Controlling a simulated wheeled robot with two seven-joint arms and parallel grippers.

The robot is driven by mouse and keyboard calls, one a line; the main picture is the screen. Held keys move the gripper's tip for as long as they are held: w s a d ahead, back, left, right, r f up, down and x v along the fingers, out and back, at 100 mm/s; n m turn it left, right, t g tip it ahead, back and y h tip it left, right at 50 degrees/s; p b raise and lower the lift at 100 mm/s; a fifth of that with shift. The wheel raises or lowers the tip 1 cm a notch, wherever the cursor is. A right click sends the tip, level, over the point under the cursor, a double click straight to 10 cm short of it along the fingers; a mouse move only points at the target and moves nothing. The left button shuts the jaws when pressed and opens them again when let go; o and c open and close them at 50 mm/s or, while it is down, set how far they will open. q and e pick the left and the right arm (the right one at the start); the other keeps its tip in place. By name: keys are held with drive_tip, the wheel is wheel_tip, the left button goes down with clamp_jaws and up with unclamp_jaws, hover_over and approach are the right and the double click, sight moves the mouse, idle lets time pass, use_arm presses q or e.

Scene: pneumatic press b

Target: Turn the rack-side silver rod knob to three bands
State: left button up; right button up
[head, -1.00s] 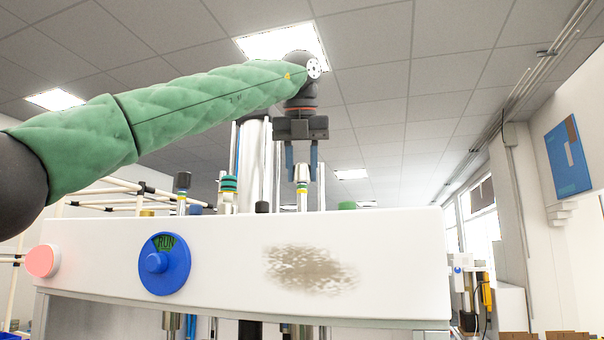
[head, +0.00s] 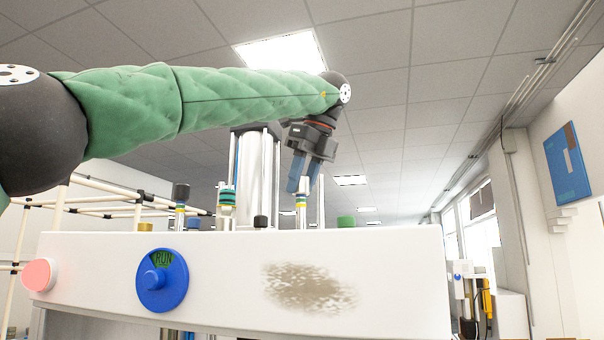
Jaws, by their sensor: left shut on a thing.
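My left gripper (head: 303,188) reaches down from above, tilted, behind the white front panel. Its blue fingers are shut on the knob of a silver rod (head: 302,222); the fingers hide most of the knob. A yellow and pale band shows just below the fingertips; I cannot tell the band count. Another silver rod with a dark knob (head: 181,191) stands upright at the left, nearer the pipe rack, with coloured bands under its knob. No gripper touches it. My right gripper is not in view.
The white panel (head: 400,275) carries a blue RUN dial (head: 163,280) and a pink-red button (head: 40,274). A large silver cylinder (head: 257,180) and a green-ringed fitting (head: 227,198) stand behind it. A pale pipe rack (head: 60,205) is at the left.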

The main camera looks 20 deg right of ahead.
use_arm(q)
drive_tip(key=n+g+y+p, duration=0.1)
drive_tip(key=n+p, duration=0.2)
drive_tip(key=shift+n, duration=0.4)
drive_tip(key=shift+d+n+g+y+p, duration=0.1)
drive_tip(key=shift+n+g+y+p, duration=0.25)
drive_tip(key=shift+n+p, duration=0.8)
drive_tip(key=shift+f+n+g, duration=0.1)
drive_tip(key=shift+n+g, duration=0.15)
drive_tip(key=shift+n, duration=0.3)
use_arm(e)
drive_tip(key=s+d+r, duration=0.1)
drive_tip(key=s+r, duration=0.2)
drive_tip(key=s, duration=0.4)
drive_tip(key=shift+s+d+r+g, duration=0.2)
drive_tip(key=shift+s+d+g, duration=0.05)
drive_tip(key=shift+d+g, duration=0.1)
use_arm(q)
drive_tip(key=shift+p, duration=0.3)
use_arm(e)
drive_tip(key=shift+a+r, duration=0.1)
use_arm(q)
drive_tip(key=o, duration=0.8)
drive_tip(key=shift+o, duration=0.8)
drive_tip(key=shift+w, duration=0.1)
